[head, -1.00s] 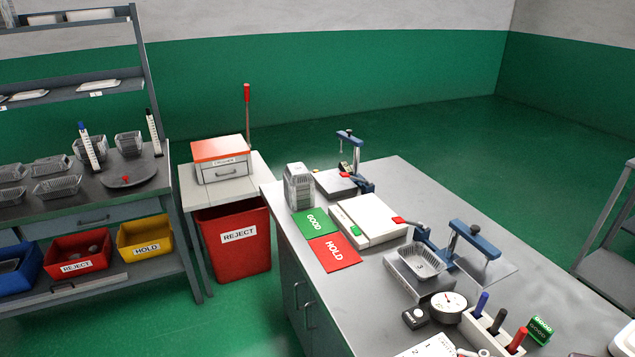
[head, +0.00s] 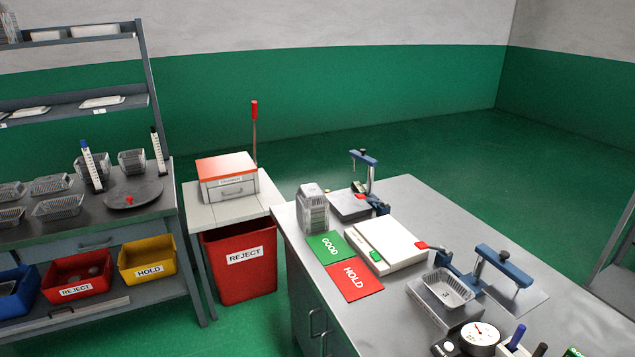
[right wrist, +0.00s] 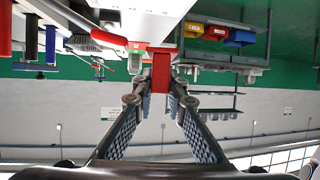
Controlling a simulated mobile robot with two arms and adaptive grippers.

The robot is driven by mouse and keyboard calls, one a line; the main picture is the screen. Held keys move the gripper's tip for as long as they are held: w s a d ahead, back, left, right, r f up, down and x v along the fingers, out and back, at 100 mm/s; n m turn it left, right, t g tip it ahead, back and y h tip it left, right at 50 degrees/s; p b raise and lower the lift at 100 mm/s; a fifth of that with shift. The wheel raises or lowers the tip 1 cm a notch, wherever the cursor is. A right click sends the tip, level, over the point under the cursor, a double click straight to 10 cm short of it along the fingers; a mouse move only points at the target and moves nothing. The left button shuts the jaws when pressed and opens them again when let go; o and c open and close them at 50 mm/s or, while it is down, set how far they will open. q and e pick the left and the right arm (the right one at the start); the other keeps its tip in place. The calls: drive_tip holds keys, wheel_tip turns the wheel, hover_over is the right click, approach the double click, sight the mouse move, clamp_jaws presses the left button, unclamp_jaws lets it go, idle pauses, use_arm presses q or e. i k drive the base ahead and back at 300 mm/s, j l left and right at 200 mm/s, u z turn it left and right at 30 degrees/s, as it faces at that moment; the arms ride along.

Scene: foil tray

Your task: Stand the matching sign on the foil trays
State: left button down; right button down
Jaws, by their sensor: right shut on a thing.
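My right gripper (right wrist: 161,88) is shut on a red block-like piece (right wrist: 160,72), likely a sign. No lettering on it shows. Neither gripper shows in the head view. A stack of foil trays (head: 313,212) stands at the left edge of the bench, behind the green GOOD card (head: 316,239). The red HOLD card (head: 368,291) lies in front of that card. One foil tray (head: 448,287) sits alone on a metal plate at the right. A green block (head: 575,352) is cut off at the bottom edge.
A white flat device (head: 392,240) with a small green patch (head: 376,256) stands beside the cards. Blue clamps (head: 503,264), a round dial gauge (head: 480,335) and markers crowd the bench's right. A red REJECT bin (head: 240,280) stands left of the bench.

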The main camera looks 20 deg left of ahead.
sight(312, 189)
drive_tip(key=i+j+z, duration=0.1)
drive_tip(key=j, duration=0.25)
drive_tip(key=i+j+z, duration=0.1)
drive_tip(key=i+j, duration=0.15)
drive_tip(key=i+j+z, duration=0.1)
drive_tip(key=j, duration=0.4)
drive_tip(key=i+j+z, duration=0.1)
drive_tip(key=i+j, duration=0.15)
drive_tip(key=i+j+z, duration=0.15)
drive_tip(key=j, duration=0.35)
